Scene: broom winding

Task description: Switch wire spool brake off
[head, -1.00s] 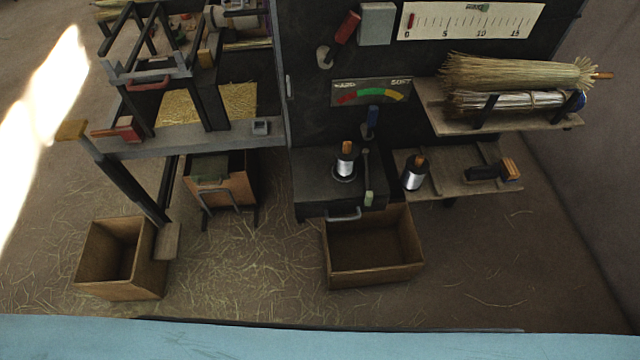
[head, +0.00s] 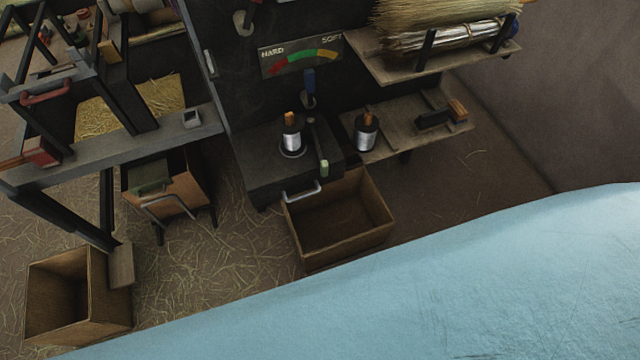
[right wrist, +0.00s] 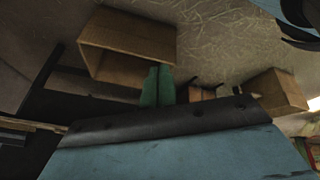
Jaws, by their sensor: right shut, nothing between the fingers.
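A wire spool (head: 291,141) stands upright on a dark box bench under the HARD–SOFT gauge (head: 300,55). Beside it, a dark lever with a pale green handle (head: 324,168) comes down over the box's front edge. Neither gripper shows in the head view.
A second spool (head: 366,132) stands on a wooden shelf (head: 390,140) to the right. An open wooden crate (head: 340,222) sits on the floor below the box, another (head: 70,300) at lower left. Straw-littered floor lies between.

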